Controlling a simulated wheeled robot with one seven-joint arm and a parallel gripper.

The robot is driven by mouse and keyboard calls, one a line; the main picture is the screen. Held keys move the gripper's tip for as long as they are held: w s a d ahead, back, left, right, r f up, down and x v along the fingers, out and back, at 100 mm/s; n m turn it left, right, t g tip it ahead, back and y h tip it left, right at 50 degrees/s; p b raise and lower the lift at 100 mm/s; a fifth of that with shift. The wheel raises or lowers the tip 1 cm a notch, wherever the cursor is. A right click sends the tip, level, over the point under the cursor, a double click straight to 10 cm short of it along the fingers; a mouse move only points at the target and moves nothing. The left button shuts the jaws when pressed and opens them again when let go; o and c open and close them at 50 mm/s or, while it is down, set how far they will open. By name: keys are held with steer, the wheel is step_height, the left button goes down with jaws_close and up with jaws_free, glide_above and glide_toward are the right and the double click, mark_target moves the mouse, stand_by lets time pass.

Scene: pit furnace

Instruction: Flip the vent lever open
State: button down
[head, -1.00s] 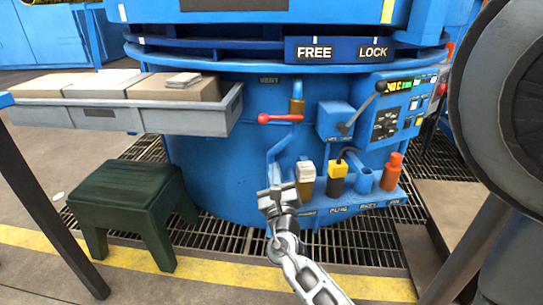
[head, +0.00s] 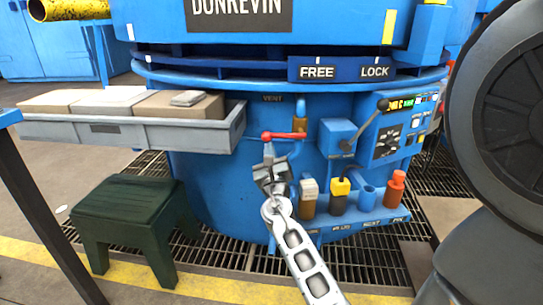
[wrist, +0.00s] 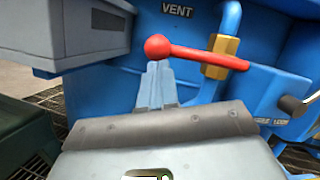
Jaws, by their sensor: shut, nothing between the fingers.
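The vent lever (head: 288,135) is a red bar with a round knob at its left end. It lies roughly level across the brass valve on a blue pipe, below the VENT label (head: 272,98). In the wrist view the lever (wrist: 205,54) runs from its knob at left to the right, past the brass fitting (wrist: 220,56). My gripper (head: 269,150) is shut and empty, its fingers pointing up just under the knob. In the wrist view the fingertips (wrist: 158,66) appear right below the knob; I cannot tell whether they touch it.
A grey tray (head: 90,130) with boxes juts out at left, above a green stool (head: 130,210). A blue box with a black-handled lever (head: 365,125) and a control panel (head: 405,125) are at right. A shelf (head: 360,218) of several tools sits below.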

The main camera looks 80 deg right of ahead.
steer(key=shift+r, duration=0.15)
steer(key=shift+w+r+m+g, duration=0.1)
steer(key=shift+r+m+g, duration=0.1)
steer(key=shift+m+g, duration=0.25)
